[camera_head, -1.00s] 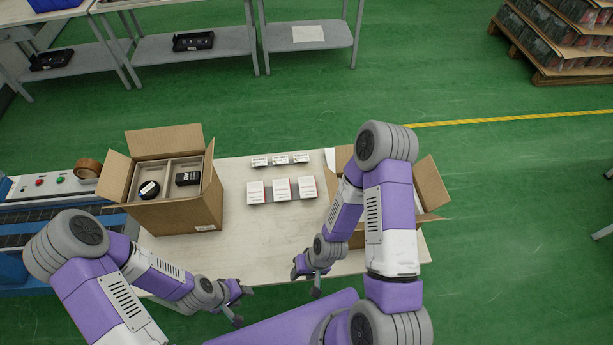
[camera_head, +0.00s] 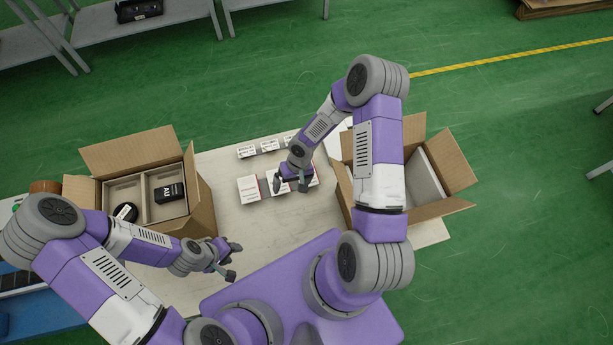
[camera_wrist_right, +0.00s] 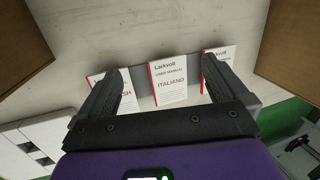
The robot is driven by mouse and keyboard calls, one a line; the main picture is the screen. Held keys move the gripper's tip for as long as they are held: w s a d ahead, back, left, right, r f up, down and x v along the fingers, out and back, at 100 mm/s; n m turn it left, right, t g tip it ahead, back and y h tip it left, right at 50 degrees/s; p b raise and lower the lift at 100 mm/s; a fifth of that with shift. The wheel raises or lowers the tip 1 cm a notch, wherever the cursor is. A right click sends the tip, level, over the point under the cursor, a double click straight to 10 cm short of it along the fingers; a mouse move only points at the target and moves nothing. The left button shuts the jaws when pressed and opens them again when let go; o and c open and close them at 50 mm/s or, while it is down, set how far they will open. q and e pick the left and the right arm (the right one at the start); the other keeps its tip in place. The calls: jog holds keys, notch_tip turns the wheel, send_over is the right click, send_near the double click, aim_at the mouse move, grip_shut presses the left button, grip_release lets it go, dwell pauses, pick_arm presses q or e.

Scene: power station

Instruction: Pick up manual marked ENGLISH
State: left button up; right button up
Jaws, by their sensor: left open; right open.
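In the right wrist view a manual in white and red (camera_wrist_right: 98,79) at the left shows letters ending in "SH"; a finger covers the rest. Beside it lies a manual marked ITALIANO (camera_wrist_right: 168,92), and a third manual (camera_wrist_right: 222,53) is at the right, its label hidden. My right gripper (camera_wrist_right: 165,66) is open and empty, its fingers spread to either side of the ITALIANO manual in the picture. In the head view my right gripper (camera_head: 290,185) is over the front row of manuals (camera_head: 249,189); their labels are unreadable there. My left gripper (camera_head: 232,261) is open and empty near the table's front.
An open carton (camera_head: 205,205) with dark items stands on the table (camera_head: 235,220) at the left. Another open carton (camera_head: 440,175) stands at the right, partly behind my right arm. A back row of small white boxes (camera_head: 247,151) lies beyond the manuals. Bare tabletop lies before the manuals.

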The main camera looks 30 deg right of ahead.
jog(key=w+d+h, duration=0.1)
jog(key=d, duration=0.2)
jog(key=w+d+f+h+b, duration=0.1)
jog(key=w+d, duration=0.1)
jog(key=d, duration=0.1)
jog(key=w+d+h, duration=0.1)
jog(key=w+d, duration=0.1)
jog(key=d, duration=0.1)
jog(key=shift+w+f+m+t, duration=0.1)
jog(key=shift+f+m+t, duration=0.1)
jog(key=shift+m+t, duration=0.15)
jog(key=shift+f+b, duration=0.35)
jog(key=f, duration=0.2)
jog(key=f+b, duration=0.1)
jog(key=f, duration=0.3)
jog(key=shift+w+a+f, duration=0.1)
jog(key=shift+w+f, duration=0.2)
jog(key=shift+r, duration=0.1)
jog(key=c, duration=1)
